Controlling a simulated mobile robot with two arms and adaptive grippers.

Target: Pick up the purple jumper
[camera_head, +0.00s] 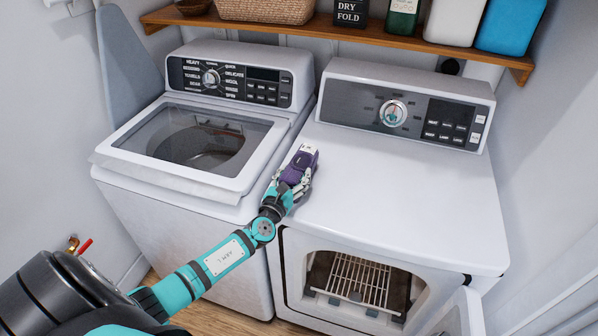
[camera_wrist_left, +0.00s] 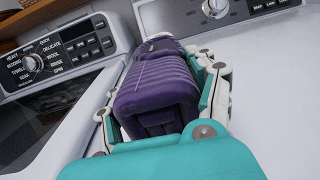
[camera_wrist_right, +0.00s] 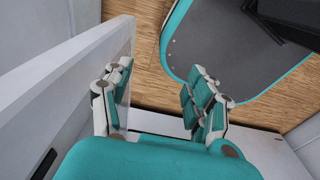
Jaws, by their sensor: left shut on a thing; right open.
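The purple jumper (camera_head: 300,166) is a compact folded bundle with a pale patch at its far end. It is at the left edge of the dryer's white top, beside the gap to the washer. My left gripper (camera_head: 293,182) is shut on it. In the left wrist view the jumper (camera_wrist_left: 157,92) fills the space between the two fingers, one on each side. I cannot tell whether it touches the dryer top. My right gripper (camera_wrist_right: 163,92) is open and empty in the right wrist view, above the floor; it is out of the head view.
The washer (camera_head: 185,190) stands left with its lid shut. The dryer (camera_head: 410,190) stands right, its front opening showing a rack (camera_head: 358,281). An open door panel (camera_head: 462,318) is at lower right. A wooden shelf (camera_head: 340,38) runs above. Most of the dryer top is clear.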

